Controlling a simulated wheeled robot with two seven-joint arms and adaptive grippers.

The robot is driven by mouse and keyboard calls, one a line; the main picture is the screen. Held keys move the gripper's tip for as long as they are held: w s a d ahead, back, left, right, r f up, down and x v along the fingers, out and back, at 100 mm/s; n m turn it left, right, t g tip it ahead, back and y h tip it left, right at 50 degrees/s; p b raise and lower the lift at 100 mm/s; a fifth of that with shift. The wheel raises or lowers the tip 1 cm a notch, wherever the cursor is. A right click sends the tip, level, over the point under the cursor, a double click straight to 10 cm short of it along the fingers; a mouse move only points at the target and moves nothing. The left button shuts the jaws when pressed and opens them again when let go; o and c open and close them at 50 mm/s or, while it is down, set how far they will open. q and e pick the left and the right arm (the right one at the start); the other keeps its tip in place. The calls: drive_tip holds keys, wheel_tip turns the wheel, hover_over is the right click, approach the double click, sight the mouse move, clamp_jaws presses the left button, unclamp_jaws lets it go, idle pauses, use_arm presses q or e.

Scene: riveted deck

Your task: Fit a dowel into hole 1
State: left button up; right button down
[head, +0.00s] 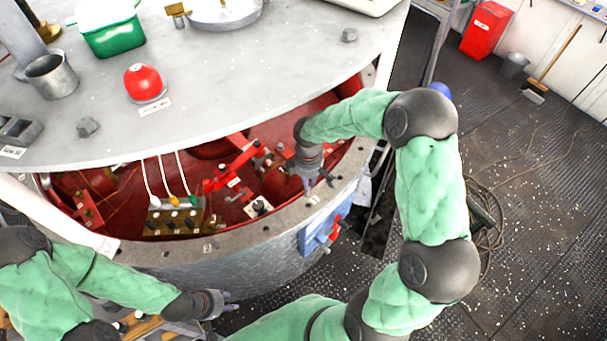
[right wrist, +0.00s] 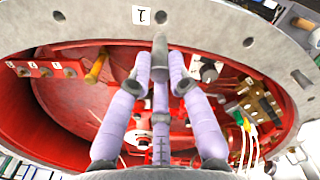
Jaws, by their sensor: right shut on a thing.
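My right gripper (right wrist: 160,76) is shut on a grey dowel (right wrist: 160,50), whose end points toward the rim in the right wrist view. The pale metal rim (right wrist: 205,24) there has a dark hole 1 (right wrist: 161,17) beside a card marked 1 (right wrist: 141,14). The dowel's end appears just short of the hole in the picture; its height over the rim is unclear. In the head view, my right gripper (head: 311,184) is over the rim's inner right edge, and the dowel is hard to make out. My left gripper (head: 226,301) is empty, in front of the drum, fingers apart.
A grey round top (head: 230,95) overhangs the red cavity (head: 120,200). A terminal block (head: 172,220) with several white cables stands inside it. A blue box (head: 325,228) sits on the drum's outer right side. The rim has other holes (right wrist: 249,42).

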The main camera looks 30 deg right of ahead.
drive_tip(key=shift+s+f+b, duration=0.35)
drive_tip(key=shift+s, duration=0.05)
drive_tip(key=shift+w+f+b, duration=0.2)
drive_tip(key=shift+f+b, duration=0.7)
drive_tip(key=shift+f, duration=0.35)
use_arm(q)
drive_tip(key=shift+s+f+b, duration=0.2)
drive_tip(key=shift+f+b, duration=0.4)
drive_tip(key=shift+f, duration=1.25)
use_arm(e)
drive_tip(key=shift+f, duration=0.85)
use_arm(q)
drive_tip(key=shift+f+b, duration=1.25)
use_arm(e)
drive_tip(key=shift+f, duration=1.8)
drive_tip(key=c, duration=1.1)
unclamp_jaws()
wheel_tip(320, 180, up, 12)
drive_tip(key=shift+r, duration=0.1)
use_arm(q)
drive_tip(key=shift+s, duration=0.15)
use_arm(e)
drive_tip(key=shift+s, duration=0.15)
